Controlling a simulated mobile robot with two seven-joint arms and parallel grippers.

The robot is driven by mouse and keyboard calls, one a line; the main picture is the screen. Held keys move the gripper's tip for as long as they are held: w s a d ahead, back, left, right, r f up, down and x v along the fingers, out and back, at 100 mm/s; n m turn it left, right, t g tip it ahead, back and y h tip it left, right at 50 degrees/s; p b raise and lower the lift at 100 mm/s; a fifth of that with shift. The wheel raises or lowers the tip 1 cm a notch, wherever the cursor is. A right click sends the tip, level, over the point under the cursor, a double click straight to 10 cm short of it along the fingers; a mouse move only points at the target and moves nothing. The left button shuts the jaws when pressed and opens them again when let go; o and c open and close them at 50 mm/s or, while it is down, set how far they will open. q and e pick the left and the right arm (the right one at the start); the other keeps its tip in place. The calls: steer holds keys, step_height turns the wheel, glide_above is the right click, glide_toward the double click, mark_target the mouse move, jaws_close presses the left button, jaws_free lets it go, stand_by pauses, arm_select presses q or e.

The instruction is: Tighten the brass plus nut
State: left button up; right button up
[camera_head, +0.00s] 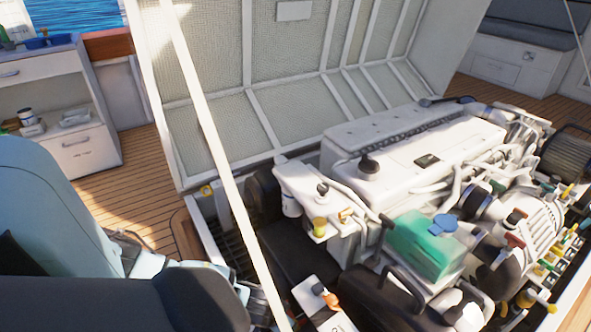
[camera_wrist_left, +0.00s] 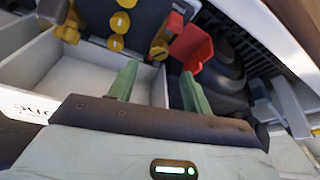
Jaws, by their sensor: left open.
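My left gripper (camera_wrist_left: 159,71) is open, its two green fingers apart with nothing between them. In the left wrist view its tips point toward a dark panel (camera_wrist_left: 143,18) with several yellow round parts (camera_wrist_left: 120,23) and a yellow fitting (camera_wrist_left: 159,50). A red cover-like part (camera_wrist_left: 192,47) is just beyond the right finger. I cannot tell which yellow part, if any, is the brass plus nut. In the head view my left arm is at the lower left, and its fingers cannot be made out. My right gripper is not in view.
A white open box (camera_wrist_left: 82,82) is beside the left finger. In the head view the white engine (camera_head: 420,150) fills the right, with a green tank (camera_head: 425,243) in front. A pale strut (camera_head: 215,140) crosses before the raised hatch (camera_head: 215,130). A cabinet (camera_head: 85,150) stands left.

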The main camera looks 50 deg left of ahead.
arm_select(q)
steer(key=b+x, duration=0.4)
steer(key=x, duration=0.3)
steer(key=shift+w+f, duration=0.1)
steer(key=shift+f, duration=0.1)
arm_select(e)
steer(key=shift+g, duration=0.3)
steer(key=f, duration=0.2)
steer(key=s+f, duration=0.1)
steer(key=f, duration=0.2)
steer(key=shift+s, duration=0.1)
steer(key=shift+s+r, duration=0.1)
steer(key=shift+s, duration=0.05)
arm_select(q)
steer(key=shift+c, duration=1.2)
steer(key=c, duration=0.7)
